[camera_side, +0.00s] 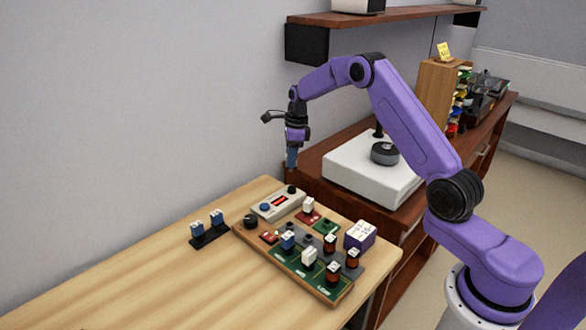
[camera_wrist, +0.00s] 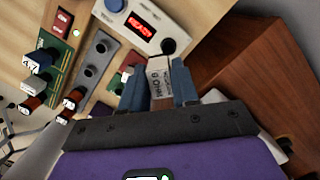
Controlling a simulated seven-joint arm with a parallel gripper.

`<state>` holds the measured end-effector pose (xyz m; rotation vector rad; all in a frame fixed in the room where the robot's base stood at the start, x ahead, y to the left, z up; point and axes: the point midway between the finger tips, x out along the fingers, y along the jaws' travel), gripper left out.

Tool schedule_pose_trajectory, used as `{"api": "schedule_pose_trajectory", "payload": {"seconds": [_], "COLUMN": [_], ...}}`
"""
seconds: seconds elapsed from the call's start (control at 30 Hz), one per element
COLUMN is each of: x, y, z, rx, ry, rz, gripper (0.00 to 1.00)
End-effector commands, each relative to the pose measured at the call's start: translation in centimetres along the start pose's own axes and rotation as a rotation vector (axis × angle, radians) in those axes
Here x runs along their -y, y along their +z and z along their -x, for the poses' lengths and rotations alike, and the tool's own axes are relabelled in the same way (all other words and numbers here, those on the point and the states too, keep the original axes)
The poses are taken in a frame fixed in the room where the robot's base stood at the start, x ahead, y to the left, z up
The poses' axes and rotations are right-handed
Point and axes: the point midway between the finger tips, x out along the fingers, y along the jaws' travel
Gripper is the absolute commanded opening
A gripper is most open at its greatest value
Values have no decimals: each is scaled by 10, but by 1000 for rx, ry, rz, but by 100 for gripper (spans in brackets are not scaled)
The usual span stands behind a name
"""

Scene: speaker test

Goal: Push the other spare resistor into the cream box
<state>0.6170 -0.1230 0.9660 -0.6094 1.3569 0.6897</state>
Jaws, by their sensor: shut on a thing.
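My gripper (camera_side: 291,160) hangs in the air behind the tester, with its fingers pointing down. In the wrist view, its blue fingers (camera_wrist: 157,85) are shut on a whitish block (camera_wrist: 158,74) with dark printing that I cannot read surely. In the side view the held block cannot be told apart from the fingers. Two blue parts with white tops, perhaps resistors, stand in a black holder (camera_side: 210,238) left of the board. A cream box (camera_side: 278,204) with a red display, a blue button and a black knob stands at the board's back; its display (camera_wrist: 141,24) reads READY.
A wooden-framed board (camera_side: 290,262) carries several parts on green and red pads. A purple box (camera_side: 360,236) with a white label stands at its right. A large white block (camera_side: 350,172) sits on the brown cabinet. The table's left front is clear.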

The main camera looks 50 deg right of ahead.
Motion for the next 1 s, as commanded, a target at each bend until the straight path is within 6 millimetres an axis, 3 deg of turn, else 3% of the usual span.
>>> {"api": "schedule_pose_trajectory", "payload": {"seconds": [0.33, 1.0], "x": [13, 13], "y": [-3, -10], "z": [-5, -62], "rx": [-2, 0], "ry": [-8, -9], "rz": [-61, -60], "gripper": [3, 3]}}
